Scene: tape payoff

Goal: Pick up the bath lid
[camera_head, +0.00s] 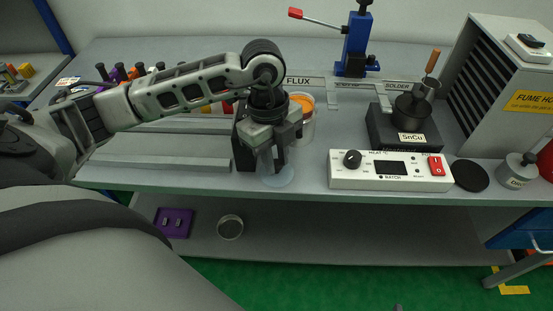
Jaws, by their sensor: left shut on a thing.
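A flat black disc (470,175), which looks like the bath lid, lies on the bench at the right, beside the white control box. The solder bath (404,128), a dark block labelled SnCu with a round pot on top, stands behind that box. My left gripper (277,163) points down near the bench's front edge, left of the control box and well away from the black disc. It is shut on a pale translucent round piece (278,178), partly hidden by the fingers. My right gripper is not in view.
An open flux jar (304,108) with orange contents stands just behind my left gripper. The control box (390,171), a grey fume hood (510,85), a small grey tin (517,171) and a blue lever press (355,45) crowd the right side. A lower shelf holds a round tin (230,227).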

